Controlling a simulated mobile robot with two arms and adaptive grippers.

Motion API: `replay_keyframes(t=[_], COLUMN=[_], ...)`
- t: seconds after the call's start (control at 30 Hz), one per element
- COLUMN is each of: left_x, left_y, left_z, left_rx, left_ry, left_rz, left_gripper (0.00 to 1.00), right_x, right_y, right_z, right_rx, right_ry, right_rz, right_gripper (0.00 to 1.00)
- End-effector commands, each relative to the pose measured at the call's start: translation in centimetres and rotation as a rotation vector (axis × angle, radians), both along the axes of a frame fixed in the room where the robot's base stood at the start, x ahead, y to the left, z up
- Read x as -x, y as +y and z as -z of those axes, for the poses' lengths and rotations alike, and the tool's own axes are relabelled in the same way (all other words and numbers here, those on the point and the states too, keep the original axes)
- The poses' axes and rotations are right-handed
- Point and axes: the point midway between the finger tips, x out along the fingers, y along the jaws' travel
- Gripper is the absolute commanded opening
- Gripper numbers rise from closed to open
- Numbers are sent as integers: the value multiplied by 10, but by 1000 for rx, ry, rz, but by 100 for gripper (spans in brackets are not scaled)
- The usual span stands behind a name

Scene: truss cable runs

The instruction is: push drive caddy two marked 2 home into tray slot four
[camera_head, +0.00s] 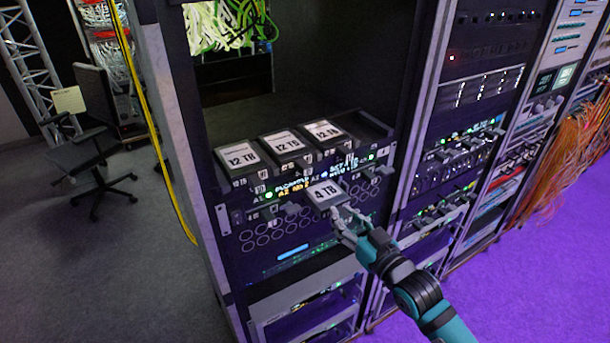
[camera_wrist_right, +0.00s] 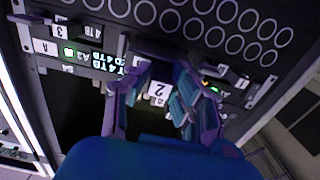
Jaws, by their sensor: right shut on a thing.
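Drive caddy two (camera_head: 327,194) is a dark block with a white "4 TB" label on top, and it sticks out of the drive unit's front in the head view. Its front plate marked 2 (camera_wrist_right: 158,90) sits between my fingers in the right wrist view. My right gripper (camera_head: 345,222) is shut on the caddy's front end; its fingers also flank the plate in the wrist view (camera_wrist_right: 152,100). The tray (camera_head: 225,218) is the dark unit in the rack with lit displays along its front. The caddy's inner end and slot four's opening are hidden. My left gripper is out of view.
Three caddies labelled 12 TB (camera_head: 285,143) sit in a row on top of the unit. Rack posts (camera_head: 185,150) flank the unit. A chair (camera_head: 95,140) stands on open floor at left.

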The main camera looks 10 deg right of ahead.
Motion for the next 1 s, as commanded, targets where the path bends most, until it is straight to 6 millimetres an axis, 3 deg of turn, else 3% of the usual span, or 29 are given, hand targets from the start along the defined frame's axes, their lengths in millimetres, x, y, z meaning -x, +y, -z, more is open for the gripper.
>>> replay_keyframes(t=[0.43,0.83,1.0], left_x=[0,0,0], left_y=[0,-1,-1], left_z=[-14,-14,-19], left_rx=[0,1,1], left_ry=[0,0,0], left_rz=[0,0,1], left_gripper=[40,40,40], right_x=[36,40,51], right_y=[-13,-14,-18], right_z=[-2,-2,-3], right_rx=[0,0,0], right_ry=[-2,-4,-2], right_rz=[-1,-1,0], right_gripper=[0,0,0])
